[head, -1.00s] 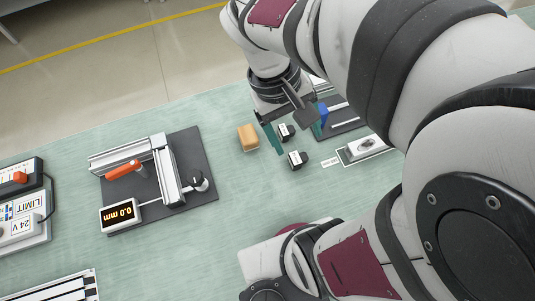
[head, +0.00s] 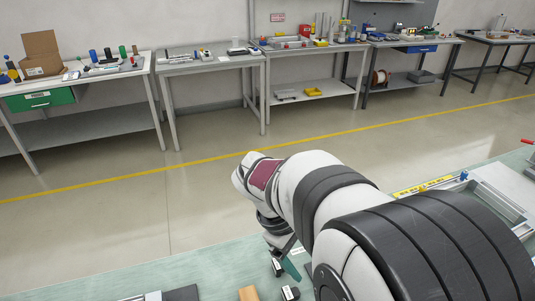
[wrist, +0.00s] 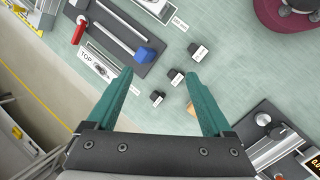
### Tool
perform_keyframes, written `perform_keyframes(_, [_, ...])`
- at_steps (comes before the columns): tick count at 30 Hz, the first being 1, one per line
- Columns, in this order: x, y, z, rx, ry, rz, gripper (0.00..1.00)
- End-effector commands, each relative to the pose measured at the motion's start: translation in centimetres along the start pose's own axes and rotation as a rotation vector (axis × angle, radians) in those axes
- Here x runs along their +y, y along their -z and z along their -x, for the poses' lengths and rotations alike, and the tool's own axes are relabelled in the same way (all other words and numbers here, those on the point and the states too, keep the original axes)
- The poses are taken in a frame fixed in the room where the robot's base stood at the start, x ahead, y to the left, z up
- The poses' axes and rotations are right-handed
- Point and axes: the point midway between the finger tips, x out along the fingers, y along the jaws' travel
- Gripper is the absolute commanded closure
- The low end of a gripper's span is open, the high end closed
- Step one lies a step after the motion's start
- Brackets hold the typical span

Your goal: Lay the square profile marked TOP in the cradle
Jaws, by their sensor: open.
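The dark board (wrist: 117,63) carries a pale rail, a red-ended rod and a blue block (wrist: 144,56). I cannot tell for sure which part is the cradle. Several small black blocks with white labels (wrist: 197,52) lie below, their text unreadable. In the head view one teal finger shows beside a black block (head: 290,293).
A tan block (head: 248,293) lies at the lower edge of the head view, near the black blocks. Other benches stand across the aisle.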

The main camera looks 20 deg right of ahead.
Motion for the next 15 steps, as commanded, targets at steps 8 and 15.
perform_keyframes(8, [11.6, 10.5, -9.1, -0.278, -0.275, 0.904, 0.15])
perform_keyframes(15, [13.9, 10.8, -13.8, -0.316, -0.291, 1.001, 0.15])
